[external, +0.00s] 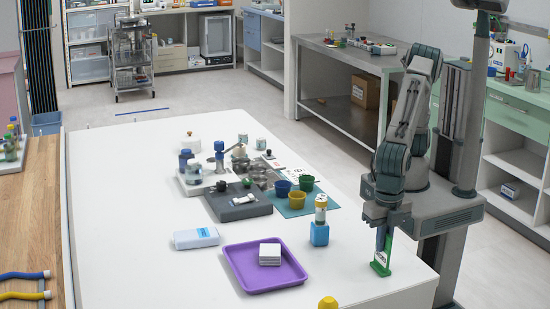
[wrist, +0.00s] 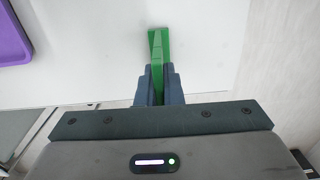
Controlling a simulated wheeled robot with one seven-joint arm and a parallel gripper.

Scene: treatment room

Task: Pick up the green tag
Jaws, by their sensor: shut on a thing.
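The green tag (external: 381,262) is upright at the right front edge of the white table, with a white label on its face. In the wrist view the green tag (wrist: 158,45) stands between my fingers, seen from above. My gripper (external: 384,238) points down and is shut on the tag's upper part; its dark blue fingers (wrist: 157,80) press on both sides. I cannot tell whether the tag's bottom touches the table.
A blue bottle (external: 319,232) stands nearby. Colored cups (external: 283,188) and bottles are farther back on the white table (external: 120,235). The table's right edge is close.

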